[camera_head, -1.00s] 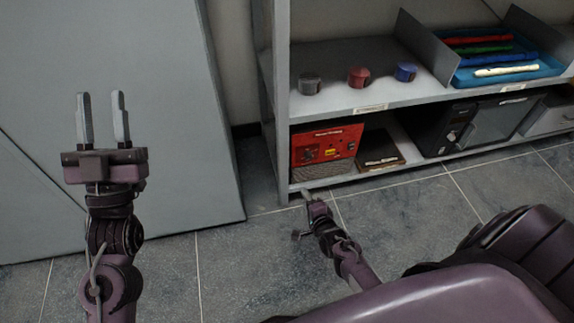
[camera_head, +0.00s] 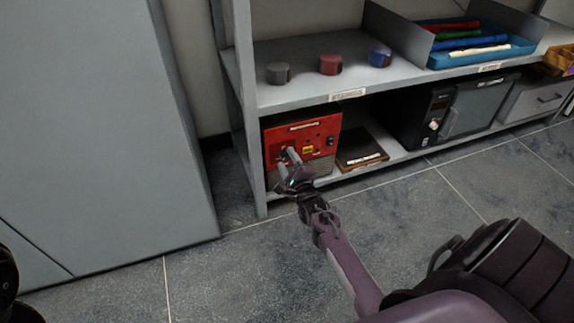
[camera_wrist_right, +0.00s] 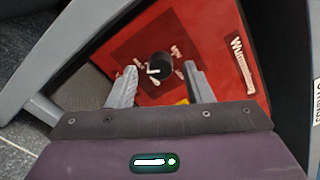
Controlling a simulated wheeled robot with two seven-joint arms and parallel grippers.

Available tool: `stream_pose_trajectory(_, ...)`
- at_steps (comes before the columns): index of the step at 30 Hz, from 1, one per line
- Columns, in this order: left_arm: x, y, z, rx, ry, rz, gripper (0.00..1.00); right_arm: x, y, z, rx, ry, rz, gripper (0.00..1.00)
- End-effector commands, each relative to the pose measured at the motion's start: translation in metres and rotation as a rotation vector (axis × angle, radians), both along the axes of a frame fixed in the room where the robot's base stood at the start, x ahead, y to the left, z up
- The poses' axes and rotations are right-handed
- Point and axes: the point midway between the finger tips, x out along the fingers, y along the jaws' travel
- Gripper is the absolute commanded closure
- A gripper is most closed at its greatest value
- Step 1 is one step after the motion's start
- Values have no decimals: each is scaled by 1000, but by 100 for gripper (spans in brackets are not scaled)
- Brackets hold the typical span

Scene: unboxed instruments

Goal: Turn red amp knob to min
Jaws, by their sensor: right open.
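The red amp (camera_head: 318,132) stands on the lower shelf at its left end, its red front panel facing out. In the right wrist view the red panel (camera_wrist_right: 215,40) fills the middle, with a black knob (camera_wrist_right: 160,66) that has a white pointer mark. Small white labels surround the knob. My right gripper (camera_head: 287,157) is open in front of the amp's left part and hides the knob in the head view. My left gripper is out of the head view.
The upper shelf (camera_head: 300,92) overhangs the amp and carries grey, red and blue round items. A shelf post (camera_head: 242,110) stands close left of the amp. A dark flat box (camera_head: 360,150) lies to its right. The floor in front is clear.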

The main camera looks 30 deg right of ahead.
Motion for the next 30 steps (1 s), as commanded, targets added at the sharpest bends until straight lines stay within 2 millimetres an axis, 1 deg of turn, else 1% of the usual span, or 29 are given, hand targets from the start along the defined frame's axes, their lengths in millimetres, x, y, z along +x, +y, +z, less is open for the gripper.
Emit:
stream_pose_trajectory(1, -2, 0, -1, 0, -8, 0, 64, 4, -1, -1, -1, -1, 0, 54)
stream_pose_trajectory(4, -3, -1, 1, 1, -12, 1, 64, 8, -2, 0, 0, -1, -1, 54)
stream_pose_trajectory(11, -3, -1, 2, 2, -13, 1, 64, 9, -2, 0, 0, 0, -1, 54)
stream_pose_trajectory(14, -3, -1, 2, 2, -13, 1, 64, 8, -2, 0, -1, 1, -1, 66)
stream_pose_trajectory(21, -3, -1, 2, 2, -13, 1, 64, 8, -2, 0, -1, 1, -1, 97)
stream_pose_trajectory(22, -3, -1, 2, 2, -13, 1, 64, 8, -2, 0, -1, 1, -1, 99)
stream_pose_trajectory(30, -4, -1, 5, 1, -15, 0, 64, 8, -2, 1, -31, 9, 0, 99)
